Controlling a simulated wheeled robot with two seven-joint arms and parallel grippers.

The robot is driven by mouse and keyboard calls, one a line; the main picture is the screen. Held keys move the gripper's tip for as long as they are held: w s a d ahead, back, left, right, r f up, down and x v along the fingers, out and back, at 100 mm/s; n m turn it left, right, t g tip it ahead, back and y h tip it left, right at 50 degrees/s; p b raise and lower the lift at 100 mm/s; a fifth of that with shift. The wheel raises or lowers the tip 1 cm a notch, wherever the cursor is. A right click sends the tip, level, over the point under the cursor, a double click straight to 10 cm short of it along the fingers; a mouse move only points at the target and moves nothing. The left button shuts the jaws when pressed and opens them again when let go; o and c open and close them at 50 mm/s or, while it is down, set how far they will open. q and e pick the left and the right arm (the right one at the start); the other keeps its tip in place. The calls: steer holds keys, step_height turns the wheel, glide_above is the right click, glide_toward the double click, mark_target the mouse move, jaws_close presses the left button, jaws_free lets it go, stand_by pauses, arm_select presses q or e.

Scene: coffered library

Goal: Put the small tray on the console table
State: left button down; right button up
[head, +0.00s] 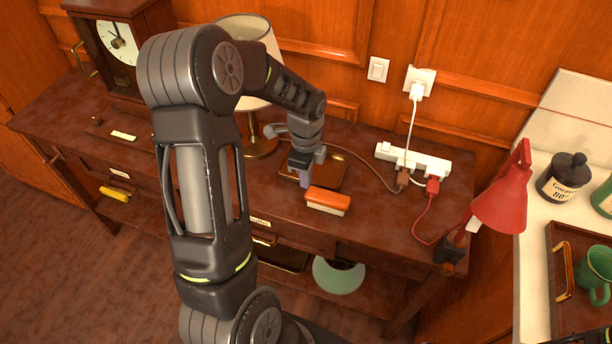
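The small tray (343,173), brown with a thin gold-coloured rim, lies on the top of the dark reddish wooden console table (405,215), in front of the lamp and against no wall. My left gripper (304,181) points down over the tray's left part, and its fingertips are at or just above the tray's near left side. Whether they touch the tray, and how far apart the fingers are, cannot be told. My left arm hides part of the table. My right gripper is not in view.
An orange-and-white block-like object (327,201) sits just in front of the tray. A lamp (262,140), a clock (118,42) and a white power strip (412,158) with cables stand around it. A red lamp (502,195) is at right.

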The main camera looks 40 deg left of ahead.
arm_select(q)
steer(key=shift+f, duration=0.25)
steer(key=c, duration=1.6)
jaws_free()
steer(key=shift+r, duration=0.1)
steer(key=shift+c, duration=0.2)
step_height(320, 180, up, 12)
steer(key=b, duration=0.1)
steer(key=shift+r, duration=0.2)
